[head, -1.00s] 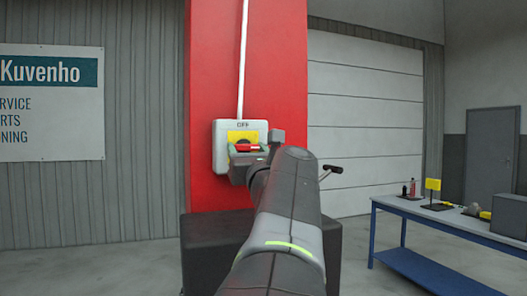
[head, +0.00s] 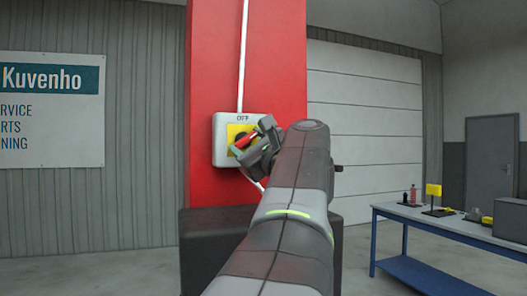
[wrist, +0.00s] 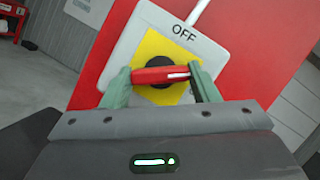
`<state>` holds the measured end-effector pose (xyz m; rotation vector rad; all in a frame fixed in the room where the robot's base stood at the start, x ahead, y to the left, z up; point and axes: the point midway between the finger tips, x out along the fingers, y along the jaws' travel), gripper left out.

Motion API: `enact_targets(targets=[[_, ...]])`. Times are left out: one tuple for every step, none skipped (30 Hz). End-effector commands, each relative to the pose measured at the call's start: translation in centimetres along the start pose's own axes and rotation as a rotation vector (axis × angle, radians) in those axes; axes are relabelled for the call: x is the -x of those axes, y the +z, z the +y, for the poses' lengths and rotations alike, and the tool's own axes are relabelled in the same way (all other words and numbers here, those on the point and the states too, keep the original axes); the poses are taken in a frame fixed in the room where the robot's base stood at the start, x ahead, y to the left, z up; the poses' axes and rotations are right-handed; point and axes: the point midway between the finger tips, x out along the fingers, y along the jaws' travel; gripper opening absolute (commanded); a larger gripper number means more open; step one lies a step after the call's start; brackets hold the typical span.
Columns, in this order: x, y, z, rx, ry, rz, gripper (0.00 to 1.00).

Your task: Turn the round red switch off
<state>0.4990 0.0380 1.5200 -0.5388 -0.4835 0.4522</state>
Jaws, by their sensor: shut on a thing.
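The round red switch is on a pale box (head: 219,152) with a yellow plate (head: 233,132), mounted on a red pillar. "OFF" is printed above the plate. The switch's red handle (head: 246,140) is tilted in the head view, its right end higher. In the wrist view the red handle (wrist: 160,75) lies across a dark round hub on the yellow plate (wrist: 158,46). My gripper (wrist: 160,77) is shut on the handle, with a green-grey finger at each end of it. In the head view my gripper (head: 256,145) partly covers the plate and any lower marking.
The red pillar (head: 280,60) stands behind the box, with a white conduit (head: 243,60) running up from it. A dark block (head: 212,250) stands at the pillar's foot. A blue-legged workbench (head: 420,270) with small items is at the right.

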Motion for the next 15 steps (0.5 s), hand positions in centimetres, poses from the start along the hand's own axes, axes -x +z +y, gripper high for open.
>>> enact_targets(targets=[[0.06,-0.18,-0.01,0.043,0.016,0.000,0.32],[0.05,-0.13,-0.05,0.070,0.027,0.000,0.32],[0.06,-0.13,-0.07,0.105,0.042,0.000,0.32],[0.05,-0.10,-0.09,0.131,0.053,0.000,0.32],[0.03,-0.06,-0.13,0.157,0.063,0.000,0.32],[0.02,-0.08,-0.13,0.192,0.079,0.000,0.32],[0.00,-0.07,-0.17,0.219,0.089,0.000,0.32],[-0.02,-0.03,-0.19,0.244,0.101,0.000,0.32],[-0.02,-0.04,-0.23,0.280,0.115,0.001,0.32],[-0.02,-0.01,-0.25,0.305,0.126,0.000,0.32],[-0.03,0.05,-0.28,0.333,0.137,0.000,0.32],[-0.03,0.06,-0.32,0.368,0.151,0.000,0.32],[-0.03,0.07,-0.32,0.394,0.163,0.000,0.32],[-0.04,0.10,-0.36,0.420,0.173,0.000,0.32],[-0.06,0.12,-0.40,0.455,0.188,0.000,0.32]])
